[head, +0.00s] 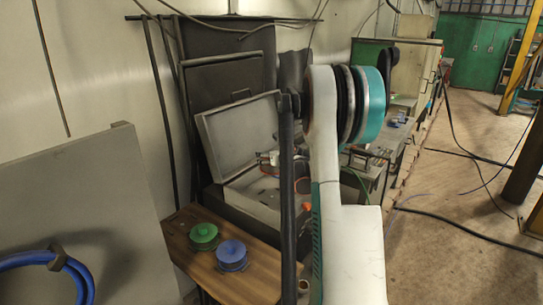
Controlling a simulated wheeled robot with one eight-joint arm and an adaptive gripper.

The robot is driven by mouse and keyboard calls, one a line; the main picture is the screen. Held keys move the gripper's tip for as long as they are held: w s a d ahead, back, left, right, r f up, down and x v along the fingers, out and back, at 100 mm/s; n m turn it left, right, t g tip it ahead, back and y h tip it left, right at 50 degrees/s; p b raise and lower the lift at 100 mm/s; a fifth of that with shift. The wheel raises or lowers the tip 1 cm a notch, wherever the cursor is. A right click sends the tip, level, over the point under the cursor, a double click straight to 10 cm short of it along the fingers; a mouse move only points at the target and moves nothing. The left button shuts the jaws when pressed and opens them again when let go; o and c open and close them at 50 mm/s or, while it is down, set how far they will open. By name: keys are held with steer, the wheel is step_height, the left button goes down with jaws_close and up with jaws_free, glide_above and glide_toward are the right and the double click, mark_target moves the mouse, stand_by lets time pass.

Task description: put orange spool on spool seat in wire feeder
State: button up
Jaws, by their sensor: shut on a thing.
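A small orange patch (307,207) shows at the left edge of my arm, beside the feeder. It may be part of the orange spool, but most of it is hidden or too small to tell. My gripper is hidden behind my own arm, which fills the middle of the view.
A green spool (204,236) and a blue spool (231,255) lie on a wooden tabletop (188,262) in front of the feeder. A grey panel (75,190) with a blue hose (62,262) stands at left. Cables cross the open floor (450,230) at right.

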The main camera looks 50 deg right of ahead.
step_height(320, 180, down, 14)
steer(key=b, duration=0.3)
stand_by(0.3)
steer(key=o, duration=1.9)
steer(key=shift+s+a+r, duration=0.1)
steer(key=shift+s+r, duration=0.05)
steer(key=p+v, duration=0.2)
steer(key=v, duration=0.9)
steer(key=shift+s+a, duration=0.2)
steer(key=shift+s, duration=0.15)
